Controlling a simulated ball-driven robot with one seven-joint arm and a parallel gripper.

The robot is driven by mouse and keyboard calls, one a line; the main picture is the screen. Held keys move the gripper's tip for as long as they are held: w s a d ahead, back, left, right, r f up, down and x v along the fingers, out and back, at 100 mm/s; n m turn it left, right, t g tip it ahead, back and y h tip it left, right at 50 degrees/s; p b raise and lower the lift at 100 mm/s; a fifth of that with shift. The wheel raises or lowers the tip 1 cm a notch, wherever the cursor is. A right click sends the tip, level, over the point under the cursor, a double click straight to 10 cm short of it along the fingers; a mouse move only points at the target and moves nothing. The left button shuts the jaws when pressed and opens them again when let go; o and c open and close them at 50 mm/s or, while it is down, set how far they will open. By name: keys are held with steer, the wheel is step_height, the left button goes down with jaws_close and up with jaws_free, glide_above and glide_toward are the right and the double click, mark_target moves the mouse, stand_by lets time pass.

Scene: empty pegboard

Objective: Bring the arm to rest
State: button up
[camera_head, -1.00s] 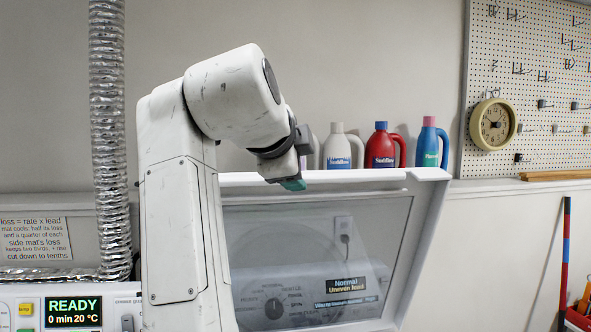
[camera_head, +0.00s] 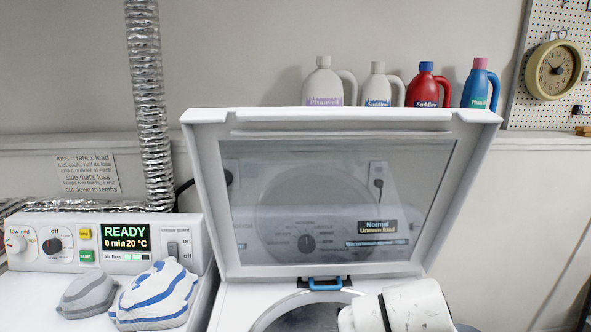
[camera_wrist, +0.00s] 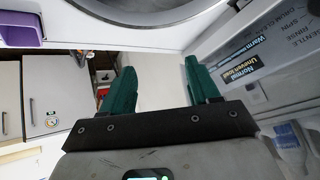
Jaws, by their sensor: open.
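My gripper (camera_wrist: 158,88) shows in the wrist view with its two green fingers spread apart and nothing between them. Past the fingers lie a pale floor strip and the white washer front. In the head view, a white rounded part of my arm (camera_head: 415,306) shows at the bottom right, in front of the open washer (camera_head: 240,300). The gripper's fingers are not visible in the head view.
The washer's raised lid (camera_head: 210,190) stands open, with several bottles (camera_head: 323,85) behind it. At left, a dryer panel (camera_head: 175,235) reads READY, and grey (camera_head: 88,294) and striped (camera_head: 155,295) cloth bundles lie on top. A purple box (camera_wrist: 22,28) is near the gripper.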

steer(key=s+d+f+n+g+y, duration=0.1)
steer(key=s+d+f+n+g, duration=0.35)
steer(key=s+f, duration=1)
steer(key=s+f+n+y, duration=0.1)
steer(key=s+f+n, duration=0.1)
steer(key=s, duration=0.8)
steer(key=s+d+f+n+g+y, duration=0.1)
steer(key=s+f+n, duration=0.2)
steer(key=s, duration=0.8)
step_height(320, 180, down, 2)
steer(key=shift+s+f+y+b, duration=0.15)
steer(key=shift+y+b, duration=0.15)
steer(key=shift+b, duration=0.05)
